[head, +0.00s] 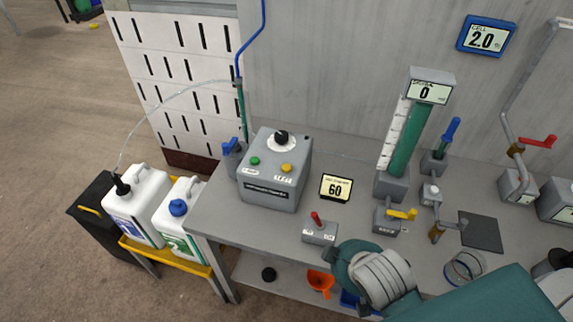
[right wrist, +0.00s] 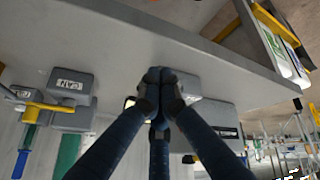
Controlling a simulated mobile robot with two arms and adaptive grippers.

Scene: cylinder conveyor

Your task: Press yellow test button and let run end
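The yellow test button (head: 287,168) is on the sloped front of a grey control box (head: 270,195), above a TEST label. A green button (head: 255,161) is to its left, and a black knob (head: 281,137) stands on a white dial on top. My right arm (head: 375,275) comes in from the lower right in the head view; its fingers are hidden there. In the right wrist view my right gripper (right wrist: 158,76) has its dark fingertips together, with nothing seen between them. It is apart from the yellow button. My left gripper is not in view.
A small display (head: 336,187) reading 60 stands right of the box. A red-lever switch (head: 320,232) is near the bench front. A green column with a 0 display (head: 428,92) stands farther right. White canisters (head: 137,208) are left of the bench, in a yellow-edged tray.

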